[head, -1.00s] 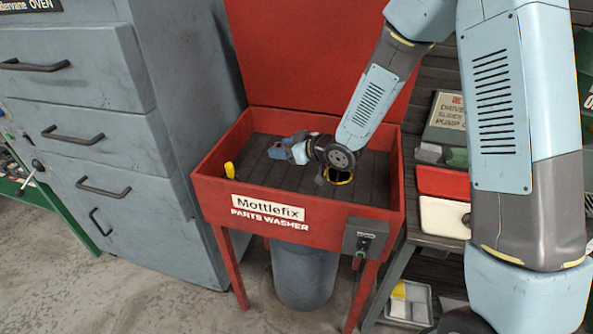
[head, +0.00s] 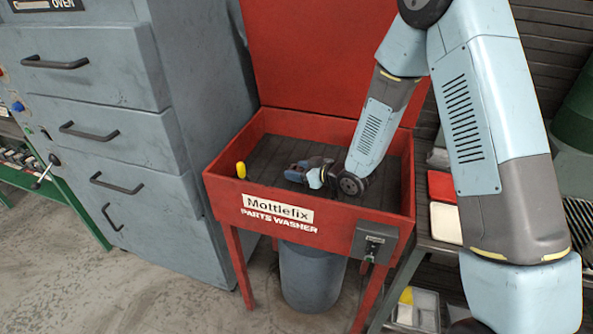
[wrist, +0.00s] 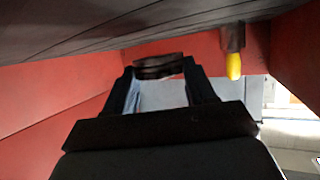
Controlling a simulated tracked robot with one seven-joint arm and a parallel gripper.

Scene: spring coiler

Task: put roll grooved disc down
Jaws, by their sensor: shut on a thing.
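My gripper (head: 296,173) is low inside the red parts washer's basin (head: 313,211), near the middle of its dark slatted floor. In the wrist view, my gripper (wrist: 160,72) is shut on a dark, thin piece, the roll grooved disc (wrist: 160,66), held edge-on between the fingertips. The slatted floor (wrist: 90,28) shows close to the disc there. I cannot tell whether the disc touches it. In the head view the disc cannot be made out at the gripper.
A yellow-tipped piece (head: 241,170) stands at the basin's left wall; it also shows in the wrist view (wrist: 234,66). Red walls surround the basin, and a raised red panel (head: 315,60) stands behind. A shelf with red and white trays (head: 445,222) is on the right.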

